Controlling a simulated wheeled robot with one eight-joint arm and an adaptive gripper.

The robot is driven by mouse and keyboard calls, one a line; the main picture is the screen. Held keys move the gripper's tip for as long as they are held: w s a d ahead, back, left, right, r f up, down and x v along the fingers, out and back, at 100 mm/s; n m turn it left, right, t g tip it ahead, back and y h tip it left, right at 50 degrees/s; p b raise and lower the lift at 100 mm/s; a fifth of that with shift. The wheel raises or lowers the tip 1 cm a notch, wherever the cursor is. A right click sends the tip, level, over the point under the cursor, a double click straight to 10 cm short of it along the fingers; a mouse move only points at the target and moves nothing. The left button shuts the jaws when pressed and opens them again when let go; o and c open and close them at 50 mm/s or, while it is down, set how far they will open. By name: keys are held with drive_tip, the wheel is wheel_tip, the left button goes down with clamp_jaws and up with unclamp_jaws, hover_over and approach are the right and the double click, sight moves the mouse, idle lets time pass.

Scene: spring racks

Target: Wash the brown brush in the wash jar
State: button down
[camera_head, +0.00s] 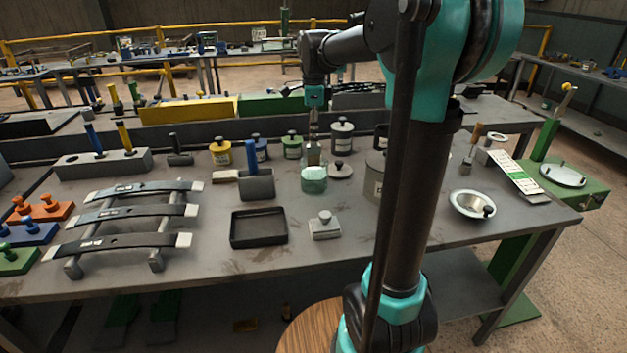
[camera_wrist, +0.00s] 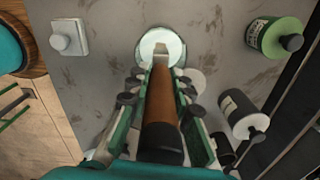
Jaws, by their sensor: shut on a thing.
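My gripper (camera_head: 313,128) is shut on the brown brush (camera_wrist: 161,98), seen between the fingers in the wrist view. The brush points down with its handle toward the wrist camera. The wash jar (camera_head: 314,182) is clear glass with pale green liquid, standing on the grey bench under my gripper. In the wrist view the brush tip overlaps the round wash jar (camera_wrist: 174,42). The tip is at or near the jar mouth; I cannot tell how deep it sits.
A grey knobbed lid (camera_head: 340,171) lies right of the jar. Green (camera_head: 292,147) and yellow (camera_head: 221,153) paint pots stand behind it. A dark tray (camera_head: 259,240), a small knobbed block (camera_head: 324,228) and a metal bowl (camera_head: 468,207) stand nearer. The front bench edge is mostly clear.

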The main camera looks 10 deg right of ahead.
drive_tip(key=shift+r, duration=3.05)
drive_tip(key=shift+s, duration=0.1)
